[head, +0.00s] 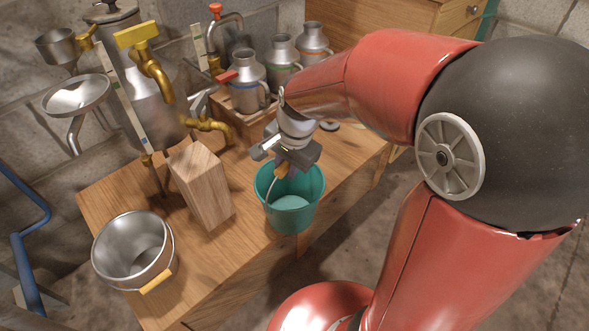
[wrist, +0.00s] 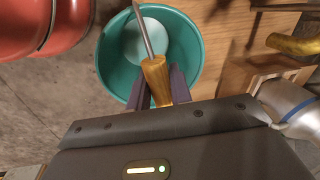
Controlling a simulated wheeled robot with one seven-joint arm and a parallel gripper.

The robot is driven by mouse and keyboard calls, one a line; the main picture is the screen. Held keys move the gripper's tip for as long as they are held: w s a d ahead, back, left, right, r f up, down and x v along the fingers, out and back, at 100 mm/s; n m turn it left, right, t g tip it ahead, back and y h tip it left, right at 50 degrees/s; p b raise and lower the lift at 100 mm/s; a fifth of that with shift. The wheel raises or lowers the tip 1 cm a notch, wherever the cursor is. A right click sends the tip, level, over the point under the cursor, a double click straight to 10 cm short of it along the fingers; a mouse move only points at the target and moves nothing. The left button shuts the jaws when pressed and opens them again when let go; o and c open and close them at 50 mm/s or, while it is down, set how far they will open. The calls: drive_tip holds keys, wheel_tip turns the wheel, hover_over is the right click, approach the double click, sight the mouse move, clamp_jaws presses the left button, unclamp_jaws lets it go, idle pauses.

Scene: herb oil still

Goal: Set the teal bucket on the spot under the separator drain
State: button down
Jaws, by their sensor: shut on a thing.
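The teal bucket (head: 292,218) is upright at the bench's front edge, partly overlapping the floor beyond it. Its pale inner bottom shows in the wrist view, where the teal bucket (wrist: 110,62) looks empty. My gripper (head: 290,163) is shut on the bucket's yellow handle grip (wrist: 157,80), above the rim. I cannot tell how high its base is. The separator (head: 150,95) appears to be the grey metal vessel at the left, with a brass tap (head: 150,62) and a lower brass spout (head: 207,125). No marked spot is clearly visible beneath them.
A wooden block (head: 200,187) stands on the wooden bench (head: 110,195) between the separator and the bucket. A steel bucket (head: 125,262) with a yellow grip is at the front left. Metal cans (head: 246,85) stand behind. My red arm hides the right side.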

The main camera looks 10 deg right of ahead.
drive_tip(key=w+a+f+p, duration=0.1)
drive_tip(key=w+a, duration=0.6)
drive_tip(key=w, duration=0.4)
drive_tip(key=shift+w+a+f, duration=0.15)
drive_tip(key=shift+a+f, duration=0.15)
drive_tip(key=c, duration=1.2)
unclamp_jaws()
drive_tip(key=r, duration=0.5)
drive_tip(key=s+d+r+p, duration=0.1)
drive_tip(key=r, duration=0.1)
drive_tip(key=shift+s+r, duration=0.1)
drive_tip(key=shift+r, duration=0.25)
